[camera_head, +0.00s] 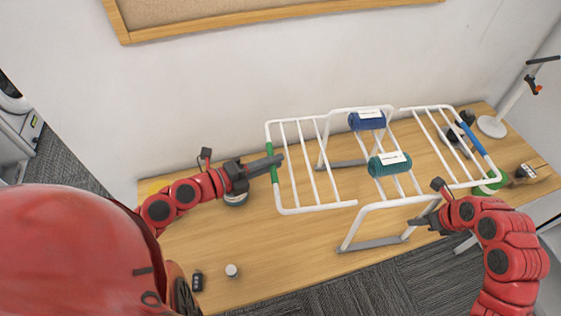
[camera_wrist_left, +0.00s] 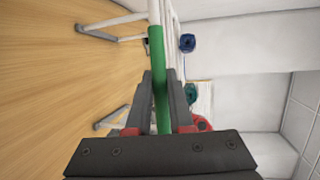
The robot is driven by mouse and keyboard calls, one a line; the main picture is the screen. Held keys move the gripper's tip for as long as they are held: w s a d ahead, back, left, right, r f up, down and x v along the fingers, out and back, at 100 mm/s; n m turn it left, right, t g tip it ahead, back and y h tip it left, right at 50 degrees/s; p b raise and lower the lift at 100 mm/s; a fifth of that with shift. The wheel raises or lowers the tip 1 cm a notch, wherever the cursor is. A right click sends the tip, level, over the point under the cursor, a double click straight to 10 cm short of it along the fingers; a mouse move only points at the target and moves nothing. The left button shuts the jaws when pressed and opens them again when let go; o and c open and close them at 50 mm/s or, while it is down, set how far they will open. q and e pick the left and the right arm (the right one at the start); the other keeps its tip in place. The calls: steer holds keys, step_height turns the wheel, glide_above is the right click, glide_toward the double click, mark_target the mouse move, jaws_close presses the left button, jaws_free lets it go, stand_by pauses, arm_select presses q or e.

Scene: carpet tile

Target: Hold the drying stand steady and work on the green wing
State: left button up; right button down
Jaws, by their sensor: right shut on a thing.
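The white drying stand (camera_head: 370,203) stands on the table with both wings spread out. The left wing carries a green sleeve (camera_head: 273,172) on its outer bar, so it is the green wing (camera_head: 315,208). My left gripper (camera_head: 278,160) is at this sleeve. In the left wrist view the green bar (camera_wrist_left: 159,70) runs between its two separated fingers; whether they touch it is unclear. My right gripper (camera_head: 425,222) is shut on the stand's white front frame, near the right of the middle section. Its fingertips are partly hidden.
A blue roll (camera_head: 367,121) and a teal roll (camera_head: 390,165) lie on the stand's middle. The right wing has a blue sleeve (camera_head: 471,138). A brush (camera_head: 530,173), a white lamp base (camera_head: 491,127) and a small white object (camera_head: 231,270) are on the table (camera_head: 290,260). The wall is close behind.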

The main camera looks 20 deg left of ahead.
arm_select(q)
steer(key=shift+o, duration=0.8)
steer(key=shift+a, duration=0.1)
steer(key=v, duration=1.2)
arm_select(e)
steer(key=c, duration=0.7)
jaws_free()
